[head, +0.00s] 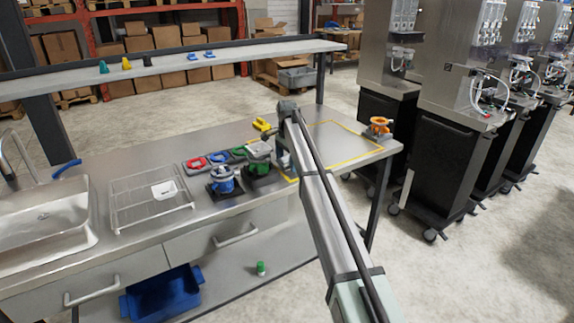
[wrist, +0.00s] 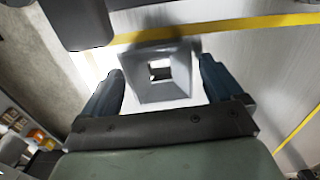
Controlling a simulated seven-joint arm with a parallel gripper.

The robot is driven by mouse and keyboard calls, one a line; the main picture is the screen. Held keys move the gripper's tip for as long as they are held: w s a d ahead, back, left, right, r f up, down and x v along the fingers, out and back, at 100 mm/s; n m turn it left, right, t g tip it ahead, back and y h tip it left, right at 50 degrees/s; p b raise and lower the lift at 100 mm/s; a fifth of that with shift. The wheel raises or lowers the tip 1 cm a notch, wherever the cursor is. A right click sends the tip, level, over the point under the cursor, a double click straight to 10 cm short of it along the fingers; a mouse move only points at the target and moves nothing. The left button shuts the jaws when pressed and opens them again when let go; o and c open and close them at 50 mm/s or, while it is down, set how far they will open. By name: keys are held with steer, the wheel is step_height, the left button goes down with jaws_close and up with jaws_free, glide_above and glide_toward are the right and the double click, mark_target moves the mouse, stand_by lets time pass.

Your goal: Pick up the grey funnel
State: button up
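The grey funnel (wrist: 146,91) shows in the wrist view as a square, tapering grey piece with a square hole in its middle. It is beside a yellow tape line on the steel table. My gripper (wrist: 162,68) is open, with one blue-grey finger on each side of the funnel. Narrow gaps seem to show between the fingers and its sides; contact is not clear. In the head view my arm hides most of that spot, and I cannot make out the funnel or the fingers surely.
Left of my arm on the table (head: 120,160) stand a green-based device (head: 259,167), a blue one (head: 222,184) and coloured rings (head: 195,163). A yellow piece (head: 262,125) lies behind. An orange item (head: 379,126) is at the right corner. A wire rack (head: 140,205) stands left.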

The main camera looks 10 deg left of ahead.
steer(key=c, duration=1)
steer(key=shift+r, duration=0.1)
